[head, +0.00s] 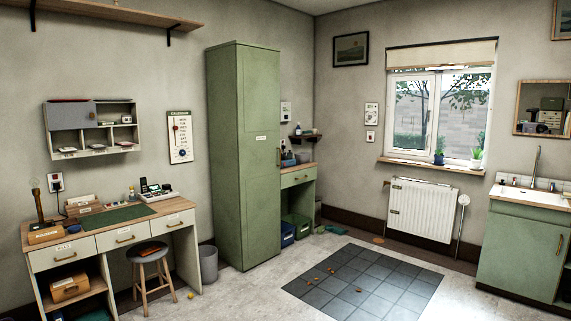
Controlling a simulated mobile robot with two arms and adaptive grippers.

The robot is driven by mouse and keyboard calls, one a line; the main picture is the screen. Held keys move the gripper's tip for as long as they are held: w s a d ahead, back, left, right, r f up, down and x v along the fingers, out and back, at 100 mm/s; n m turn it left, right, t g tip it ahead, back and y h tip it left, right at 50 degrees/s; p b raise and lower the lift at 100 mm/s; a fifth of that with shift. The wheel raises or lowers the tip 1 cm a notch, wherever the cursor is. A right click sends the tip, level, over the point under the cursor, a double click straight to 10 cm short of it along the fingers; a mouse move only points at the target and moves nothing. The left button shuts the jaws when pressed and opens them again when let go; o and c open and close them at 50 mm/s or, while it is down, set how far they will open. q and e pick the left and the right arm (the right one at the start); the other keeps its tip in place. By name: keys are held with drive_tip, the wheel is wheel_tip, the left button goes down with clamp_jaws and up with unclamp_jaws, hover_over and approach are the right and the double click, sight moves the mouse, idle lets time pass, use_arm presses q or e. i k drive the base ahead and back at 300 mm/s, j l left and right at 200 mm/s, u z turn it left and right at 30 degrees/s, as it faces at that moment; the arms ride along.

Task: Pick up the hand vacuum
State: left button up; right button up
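I cannot make out a hand vacuum for certain in the head view. A small greenish item (335,229) lies on the floor beside the far desk, too small to identify. Small items stand on the far desk (298,178), also too small to name. The tall green cabinet (246,150) is shut, so its inside is hidden. Neither of my grippers is in view.
A dark tiled mat (375,300) with several small orange-brown bits lies on the floor. A desk (120,238) with a stool (150,254) and a bin (208,264) stands left. A radiator (422,210) and green sink cabinet (520,250) are right.

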sight(289, 163)
drive_tip(key=i+z, duration=0.2)
drive_tip(key=i, duration=5.05)
drive_tip(key=i+u, duration=0.1)
drive_tip(key=i, duration=0.35)
drive_tip(key=i+l+u, duration=0.1)
drive_tip(key=i, duration=0.35)
drive_tip(key=i+l+u, duration=0.1)
drive_tip(key=i, duration=0.35)
drive_tip(key=i+l+u, duration=0.1)
drive_tip(key=i+l, duration=0.15)
drive_tip(key=i, duration=0.2)
drive_tip(key=i+l+u, duration=0.25)
drive_tip(key=i+u, duration=0.25)
drive_tip(key=i+l+u, duration=0.75)
drive_tip(key=l+u, duration=0.2)
